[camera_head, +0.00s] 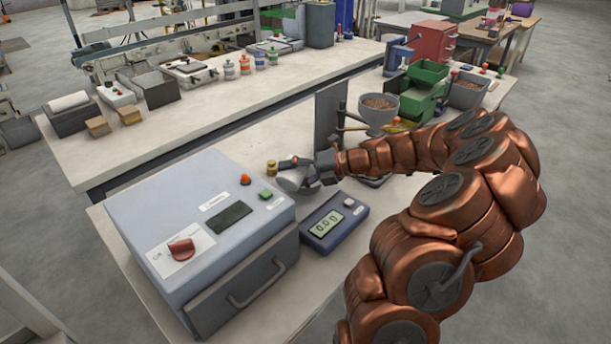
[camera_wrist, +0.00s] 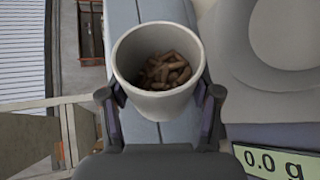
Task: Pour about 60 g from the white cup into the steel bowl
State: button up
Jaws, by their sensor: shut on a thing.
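My gripper (camera_wrist: 158,100) is shut on the white cup (camera_wrist: 126,58), with one finger on each side of it. Brown pellets (camera_wrist: 165,70) lie inside the cup, below its rim. In the head view my gripper (camera_head: 312,175) holds the cup (camera_head: 291,180) above the bench, beside the scale (camera_head: 349,214). The scale display (camera_wrist: 272,163) reads 0.0 g. A grey round shape (camera_wrist: 285,35), apparently the steel bowl, is right of the cup in the wrist view.
A blue-grey machine (camera_head: 190,210) stands left of the scale. A small brass weight (camera_head: 271,167) is close behind the cup. A grey hopper with pellets (camera_head: 379,123) and a green device (camera_head: 425,88) stand farther back. A dark upright plate (camera_head: 328,115) is behind my gripper.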

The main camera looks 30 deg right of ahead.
jog(key=shift+d+r+p, duration=0.1)
jog(key=shift+r+p, duration=0.1)
jog(key=shift+p, duration=0.3)
jog(key=shift+w+d, duration=0.1)
jog(key=shift+w+d+r+m+y+p, duration=0.3)
jog(key=shift+w+d+m+y+p, duration=0.25)
jog(key=shift+p, duration=2.6)
jog(key=shift+s+d+r+m+y+p, duration=0.15)
jog(key=shift+m+y+p, duration=0.2)
jog(key=shift+p, duration=0.95)
jog(key=shift+w+d+r+m+y+p, duration=0.1)
jog(key=shift+r+m+y+p, duration=0.15)
jog(key=shift+p, duration=1)
jog(key=shift+d+f+m+y, duration=0.2)
jog(key=shift+f+m+y, duration=0.05)
jog(key=shift+f+m, duration=0.4)
jog(key=shift+w+d+r+m+y, duration=0.25)
jog(key=shift+m+y, duration=0.1)
jog(key=shift+m, duration=0.25)
jog(key=shift+w+d+r+m+y, duration=0.15)
jog(key=shift+d+m+y, duration=0.15)
jog(key=shift+m, duration=0.3)
